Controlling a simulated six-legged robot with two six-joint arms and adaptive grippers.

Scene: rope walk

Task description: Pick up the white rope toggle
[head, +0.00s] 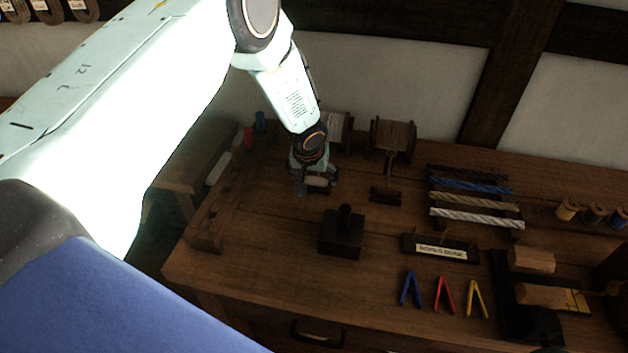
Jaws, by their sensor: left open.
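A small pale cylinder, apparently the white rope toggle (317,182), shows low at the fingers of my left gripper (315,184). The left gripper is open and points down over the back left part of the wooden bench (270,255). The fingers are small and dark here, so I cannot tell whether they touch the cylinder. My right gripper is not in view.
A dark block with a knob (341,236) stands just in front of the gripper. Wooden reels (392,138) stand behind. Rope lengths (476,216) lie right, with blue, red and yellow V-shaped tools (444,294) in front. A wooden rack (207,230) lines the left edge.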

